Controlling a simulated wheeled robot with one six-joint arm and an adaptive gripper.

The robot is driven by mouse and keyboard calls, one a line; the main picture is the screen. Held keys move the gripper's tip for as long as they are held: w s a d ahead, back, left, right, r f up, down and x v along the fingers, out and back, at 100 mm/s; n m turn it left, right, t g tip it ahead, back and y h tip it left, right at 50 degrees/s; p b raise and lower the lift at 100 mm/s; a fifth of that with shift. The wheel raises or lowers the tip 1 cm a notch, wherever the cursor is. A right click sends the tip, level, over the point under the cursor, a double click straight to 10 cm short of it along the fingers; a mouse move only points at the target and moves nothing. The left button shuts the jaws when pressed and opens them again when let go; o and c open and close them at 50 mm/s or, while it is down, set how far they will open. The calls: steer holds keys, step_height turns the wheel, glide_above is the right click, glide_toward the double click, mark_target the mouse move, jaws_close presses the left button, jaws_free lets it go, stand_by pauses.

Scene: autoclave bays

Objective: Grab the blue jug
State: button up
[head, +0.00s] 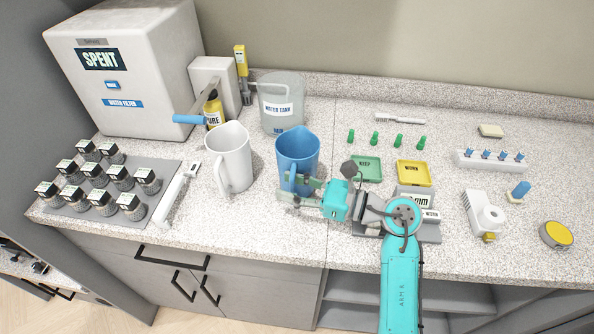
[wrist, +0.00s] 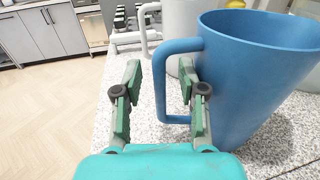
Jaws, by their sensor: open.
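The blue jug (head: 298,150) stands upright on the speckled counter, near its middle, in the head view. It fills the right of the wrist view (wrist: 250,75), with its handle on the left side. My gripper (head: 300,186) is at the near side of the jug, low by the handle. In the wrist view my gripper (wrist: 160,80) is open, with the handle's upright bar between its fingers. The right finger overlaps the handle's opening and lies close to the jug wall. I cannot tell whether either finger touches the jug.
A white jug (head: 229,155) stands just left of the blue one. The clear water tank (head: 281,112) is behind. A green tray (head: 366,170) and yellow tray (head: 414,174) lie to the right. A scale-like device (head: 428,228) sits beneath my arm.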

jaws_close()
steer(key=shift+r, duration=0.2)
